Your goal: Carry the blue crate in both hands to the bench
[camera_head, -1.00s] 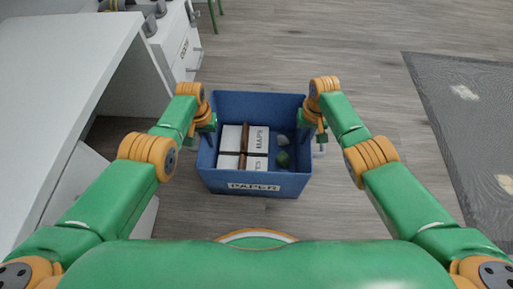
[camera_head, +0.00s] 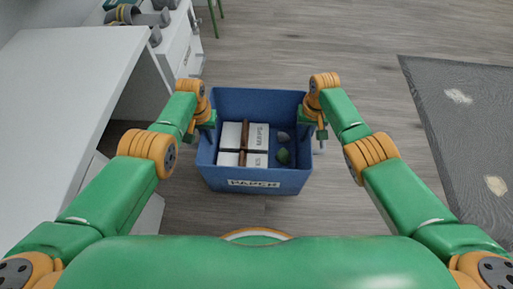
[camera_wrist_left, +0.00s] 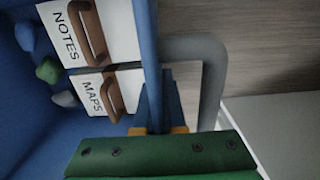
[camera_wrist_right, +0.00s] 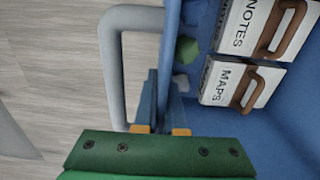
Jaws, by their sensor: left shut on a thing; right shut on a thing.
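The blue crate (camera_head: 253,182) with a white front label hangs between my two arms in the head view. It holds two white boxes labelled NOTES (camera_wrist_left: 68,30) and MAPS (camera_wrist_left: 92,92), with brown handles, a green lump (camera_head: 282,156) and a grey lump (camera_head: 282,136). My left gripper (camera_head: 208,128) is shut at the crate's left side, and its fingers (camera_wrist_left: 157,105) sit at the side wall beside a grey loop handle (camera_wrist_left: 212,85). My right gripper (camera_head: 314,128) is shut at the right side, beside the other grey handle (camera_wrist_right: 112,75). Whether the crate clears the floor is hard to tell.
A white desk (camera_head: 65,95) stands close on the left, its edge near my left arm. Behind it is a white drawer unit (camera_head: 183,50) with grey items on top. A dark grey mat (camera_head: 450,140) lies on the right. The wood floor ahead is clear.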

